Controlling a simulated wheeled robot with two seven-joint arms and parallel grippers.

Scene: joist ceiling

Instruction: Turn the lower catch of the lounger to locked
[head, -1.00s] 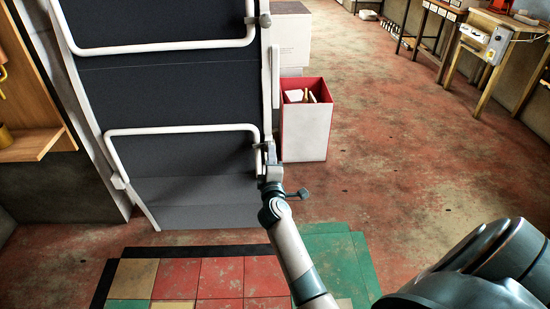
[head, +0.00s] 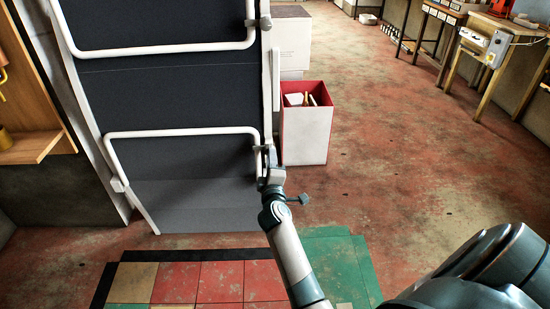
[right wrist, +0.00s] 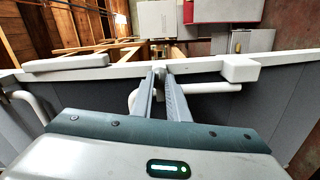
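The lounger (head: 170,100) stands upright at the left in the head view, with dark grey fabric and a white frame. Its lower catch sits on the right rail and is mostly hidden by my right gripper (head: 266,160). An upper catch (head: 262,22) shows higher on the same rail. In the right wrist view, my right gripper (right wrist: 161,78) has its two fingers close together at the white rail (right wrist: 95,73). A small grey piece, the lower catch (right wrist: 159,69), shows between the fingertips. My left gripper is not in view.
A white bin with a red rim (head: 307,130) stands just right of the lounger, before a white box (head: 292,40). A wooden shelf (head: 35,145) is at the left. Workbenches (head: 480,40) line the right wall. The floor between is clear.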

